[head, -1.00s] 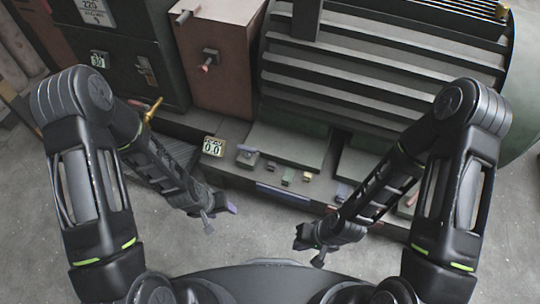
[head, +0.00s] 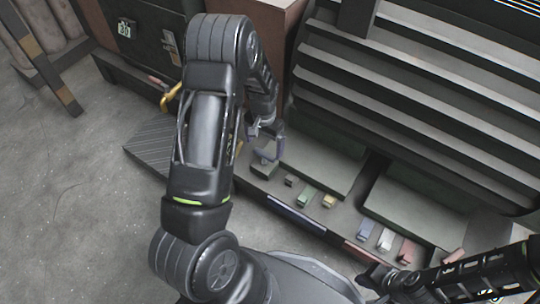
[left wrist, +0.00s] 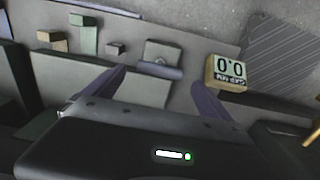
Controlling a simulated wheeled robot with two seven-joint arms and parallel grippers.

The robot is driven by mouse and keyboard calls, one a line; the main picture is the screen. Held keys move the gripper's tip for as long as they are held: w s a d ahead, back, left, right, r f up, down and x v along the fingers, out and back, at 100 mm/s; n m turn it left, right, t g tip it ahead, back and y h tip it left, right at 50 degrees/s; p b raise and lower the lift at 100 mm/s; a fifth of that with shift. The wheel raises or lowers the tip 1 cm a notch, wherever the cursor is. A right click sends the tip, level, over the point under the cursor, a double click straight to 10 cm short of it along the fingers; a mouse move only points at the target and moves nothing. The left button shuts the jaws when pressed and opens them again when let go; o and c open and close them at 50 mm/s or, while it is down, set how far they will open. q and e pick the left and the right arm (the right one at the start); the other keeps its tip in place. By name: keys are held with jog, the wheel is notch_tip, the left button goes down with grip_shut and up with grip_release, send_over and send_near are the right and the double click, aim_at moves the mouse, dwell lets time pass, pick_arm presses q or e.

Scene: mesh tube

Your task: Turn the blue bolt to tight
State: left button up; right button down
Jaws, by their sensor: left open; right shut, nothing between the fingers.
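A small grey block with a blue-grey bolt-like piece (left wrist: 160,71) across its edge sits on the base ledge; I cannot tell whether this is the blue bolt. The block (head: 262,170) also shows in the head view, just below my left gripper (head: 266,147). In the left wrist view, the two purple fingers of my left gripper (left wrist: 158,80) are spread apart and empty, with the block between and beyond their tips. My right gripper (head: 383,279) is low at the right, away from the block, shut and empty.
Several small coloured blocks (head: 304,197) stand along the ledge. Green pads (head: 309,155) and a large ribbed housing (head: 420,90) lie behind. A yellow handle (head: 172,97) and a striped plate (head: 150,146) are at the left. Grey floor is clear in front.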

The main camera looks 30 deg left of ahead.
aim_at(264, 153)
pick_arm(q)
jog(key=shift+f, duration=0.1)
notch_tip(264, 153, down, 8)
jog(key=b, duration=0.2)
jog(key=shift+b, duration=0.4)
jog(key=shift+c, duration=0.4)
jog(key=c, duration=1.3)
